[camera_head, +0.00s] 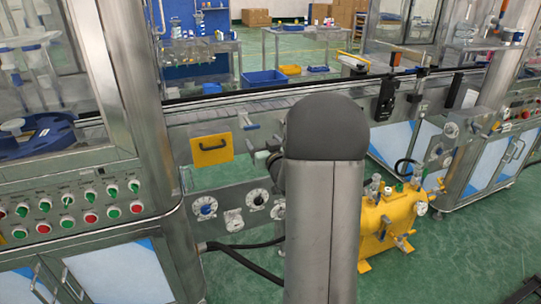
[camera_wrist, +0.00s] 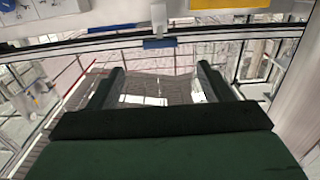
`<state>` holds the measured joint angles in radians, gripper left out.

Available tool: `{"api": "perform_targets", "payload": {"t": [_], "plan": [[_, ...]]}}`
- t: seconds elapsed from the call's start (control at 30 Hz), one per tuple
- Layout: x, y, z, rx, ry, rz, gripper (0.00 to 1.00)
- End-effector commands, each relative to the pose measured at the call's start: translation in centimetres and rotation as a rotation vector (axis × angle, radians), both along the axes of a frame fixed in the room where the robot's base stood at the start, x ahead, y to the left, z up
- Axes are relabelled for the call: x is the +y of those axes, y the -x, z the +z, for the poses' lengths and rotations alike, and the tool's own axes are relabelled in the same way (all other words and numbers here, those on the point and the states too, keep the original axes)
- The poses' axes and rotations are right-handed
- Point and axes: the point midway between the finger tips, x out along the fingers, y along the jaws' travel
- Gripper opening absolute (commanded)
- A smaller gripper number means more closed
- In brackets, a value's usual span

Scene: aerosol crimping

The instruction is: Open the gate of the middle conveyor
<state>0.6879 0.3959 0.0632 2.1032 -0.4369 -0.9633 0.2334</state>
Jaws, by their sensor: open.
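The middle conveyor (camera_head: 255,103) runs across the head view, from the left machine to the right one. A yellow plate with a dark handle (camera_head: 212,150) is on its front side. A small metal fitting (camera_head: 247,122) juts out to the right of the plate. I cannot tell which part is the gate. In the wrist view, my gripper (camera_wrist: 162,84) is open, with nothing between its two dark fingers. A metal tab with a blue end (camera_wrist: 158,42) is beyond the fingertips, apart from them. My own grey body hides part of the conveyor front in the head view.
Dials (camera_head: 257,199) sit on a panel below the conveyor. A yellow tank (camera_head: 388,222) stands on the green floor to the right. A button panel (camera_head: 80,205) is on the left machine. Tables with blue bins (camera_head: 264,79) stand behind the conveyor.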

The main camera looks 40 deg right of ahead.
Motion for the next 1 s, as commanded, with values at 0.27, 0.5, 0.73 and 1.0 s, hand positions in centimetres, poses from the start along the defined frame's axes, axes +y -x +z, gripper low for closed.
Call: {"api": "perform_targets", "payload": {"t": [0.27, 0.5, 0.73, 1.0], "plan": [[1.3, 4.9, 0.0, 0.000, 0.000, -0.001, 0.73], [1.7, 6.0, 0.0, 0.000, -0.001, -0.001, 0.73], [1.7, 6.0, 0.0, 0.001, -0.001, 0.000, 0.73], [1.7, 6.0, 0.0, 0.001, 0.000, 0.000, 0.73]]}}
